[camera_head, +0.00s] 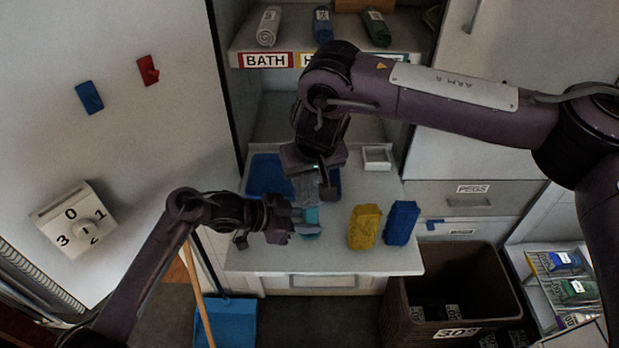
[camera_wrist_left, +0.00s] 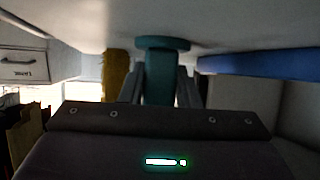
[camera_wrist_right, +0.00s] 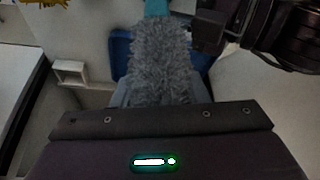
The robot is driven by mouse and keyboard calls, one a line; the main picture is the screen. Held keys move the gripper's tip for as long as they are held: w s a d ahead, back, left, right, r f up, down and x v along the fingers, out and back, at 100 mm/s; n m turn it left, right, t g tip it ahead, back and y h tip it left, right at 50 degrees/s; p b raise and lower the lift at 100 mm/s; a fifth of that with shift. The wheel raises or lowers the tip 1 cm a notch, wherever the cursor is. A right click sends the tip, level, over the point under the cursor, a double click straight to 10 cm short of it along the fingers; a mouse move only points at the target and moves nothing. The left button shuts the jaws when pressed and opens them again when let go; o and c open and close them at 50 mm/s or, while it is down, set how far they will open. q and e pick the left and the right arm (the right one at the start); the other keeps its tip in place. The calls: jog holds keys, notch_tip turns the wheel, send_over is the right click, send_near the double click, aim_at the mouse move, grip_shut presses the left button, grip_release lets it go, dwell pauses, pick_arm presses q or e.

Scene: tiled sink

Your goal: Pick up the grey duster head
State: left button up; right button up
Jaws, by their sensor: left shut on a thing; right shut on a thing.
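The grey duster head (camera_head: 305,189) is fluffy and sits over the counter's left part, in front of a blue tray. My right gripper (camera_head: 318,184) is shut on it from above. In the right wrist view the grey duster head (camera_wrist_right: 162,62) fills the space between the fingers. A teal handle (camera_head: 311,216) meets its front end; it also shows at the top of the right wrist view (camera_wrist_right: 156,8). My left gripper (camera_head: 299,222) is shut on the teal handle, which stands between the fingers in the left wrist view (camera_wrist_left: 159,85). I cannot tell whether head and handle are joined.
The blue tray (camera_head: 263,176) lies behind. A yellow block-like item (camera_head: 364,227) and a blue one (camera_head: 401,223) stand right of the grippers. A small white box (camera_head: 377,158) is at the back. A brown bin (camera_head: 440,300) stands below on the right.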

notch_tip(320, 180, up, 10)
jog(key=shift+r, duration=0.1)
dwell(0.4)
pick_arm(q)
jog(key=o, duration=0.8)
jog(key=shift+a, duration=0.1)
